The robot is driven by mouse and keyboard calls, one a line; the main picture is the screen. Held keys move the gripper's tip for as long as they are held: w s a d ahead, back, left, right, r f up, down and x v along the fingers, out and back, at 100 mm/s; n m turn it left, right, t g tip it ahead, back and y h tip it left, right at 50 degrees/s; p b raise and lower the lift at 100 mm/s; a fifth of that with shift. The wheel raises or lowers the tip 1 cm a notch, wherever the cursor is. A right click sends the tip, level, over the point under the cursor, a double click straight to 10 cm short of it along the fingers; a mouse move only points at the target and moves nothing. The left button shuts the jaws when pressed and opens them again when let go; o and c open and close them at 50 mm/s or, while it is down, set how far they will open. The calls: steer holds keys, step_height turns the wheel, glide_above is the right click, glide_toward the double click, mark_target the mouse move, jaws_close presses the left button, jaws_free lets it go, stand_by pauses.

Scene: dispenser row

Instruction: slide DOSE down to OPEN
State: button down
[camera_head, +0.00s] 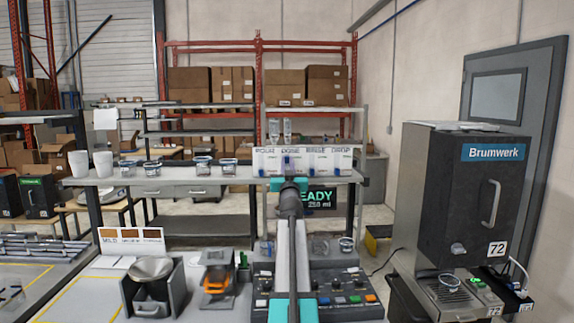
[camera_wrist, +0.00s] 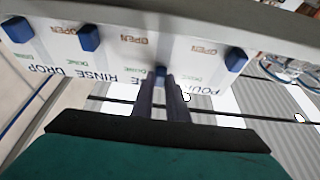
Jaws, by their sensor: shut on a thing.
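The white dispenser panel (camera_head: 324,161) carries the words POUR, DOSE, RINSE and DROP in the head view. It shows upside down in the wrist view (camera_wrist: 115,60). The blue DOSE slider (camera_wrist: 161,72) is between the fingertips of my gripper (camera_wrist: 162,84), which is shut on it. This slider is level with the small green words, on the side nearer the large labels, away from its OPEN mark (camera_wrist: 141,40). The POUR slider (camera_wrist: 236,59), RINSE slider (camera_wrist: 89,38) and DROP slider (camera_wrist: 18,29) are level with their OPEN marks.
Below the panel are a dark display (camera_head: 319,199) reading "…EADY" and a button console (camera_head: 345,299). A black Brumwerk machine (camera_head: 442,200) stands at right. Glass jars (camera_head: 203,166) and white cups (camera_head: 103,163) stand on the shelf at left.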

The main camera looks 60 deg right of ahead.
steer(key=shift+f+b, duration=2.05)
steer(key=shift+f, duration=0.8)
steer(key=c, duration=1.7)
jaws_free()
steer(key=shift+b+v, duration=1.45)
steer(key=shift+v, duration=5.5)
steer(key=shift+s+r, duration=0.1)
steer(key=shift+r, duration=0.05)
